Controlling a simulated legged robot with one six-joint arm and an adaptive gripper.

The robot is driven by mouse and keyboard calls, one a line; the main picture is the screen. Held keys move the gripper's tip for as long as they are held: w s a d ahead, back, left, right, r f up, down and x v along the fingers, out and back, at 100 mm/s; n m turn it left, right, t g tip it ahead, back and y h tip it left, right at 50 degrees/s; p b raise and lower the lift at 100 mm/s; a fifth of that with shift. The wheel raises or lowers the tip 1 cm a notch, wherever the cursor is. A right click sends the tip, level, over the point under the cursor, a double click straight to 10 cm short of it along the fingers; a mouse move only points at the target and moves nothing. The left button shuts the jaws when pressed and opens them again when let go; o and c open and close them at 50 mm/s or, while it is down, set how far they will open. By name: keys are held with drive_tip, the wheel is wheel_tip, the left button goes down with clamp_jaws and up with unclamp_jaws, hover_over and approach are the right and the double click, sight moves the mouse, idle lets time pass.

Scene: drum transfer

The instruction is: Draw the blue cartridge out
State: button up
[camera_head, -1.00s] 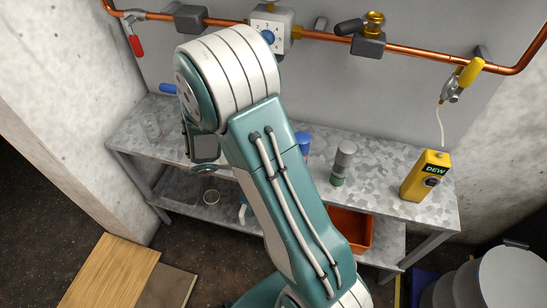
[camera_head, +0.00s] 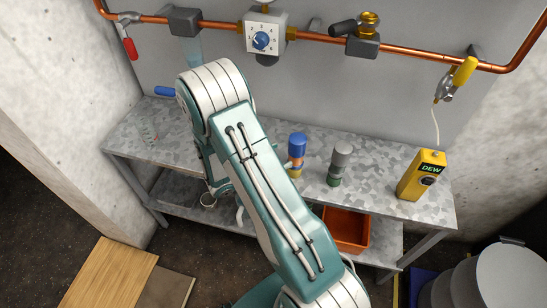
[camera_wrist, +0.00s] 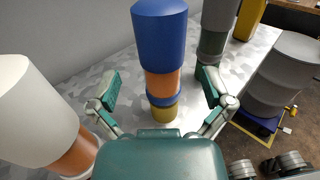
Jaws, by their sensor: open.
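The blue cartridge (camera_head: 297,143) stands upright on the grey metal bench, blue on top with an orange section below. In the wrist view the blue cartridge (camera_wrist: 160,35) is near the middle, above a blue ring and a yellow base (camera_wrist: 163,112). My gripper (camera_wrist: 160,92) is open and empty. Its green-padded fingers appear to the left and right of the cartridge's orange section, with gaps on both sides. How far ahead of the fingers the cartridge stands is hard to tell. In the head view my arm hides most of the gripper.
A white-and-copper cylinder (camera_wrist: 32,110) stands close by the left finger. A grey cylinder with a green base (camera_head: 340,160) stands right of the cartridge. Farther right is a yellow DEW box (camera_head: 422,176). A copper pipe (camera_head: 325,36) with valves crosses the wall behind.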

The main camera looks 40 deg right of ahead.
sight(290, 150)
drive_tip(key=shift+s+d, duration=0.2)
drive_tip(key=shift+d, duration=2.4)
drive_tip(key=c, duration=1.3)
drive_tip(key=shift+o, duration=0.2)
drive_tip(key=shift+r, duration=0.1)
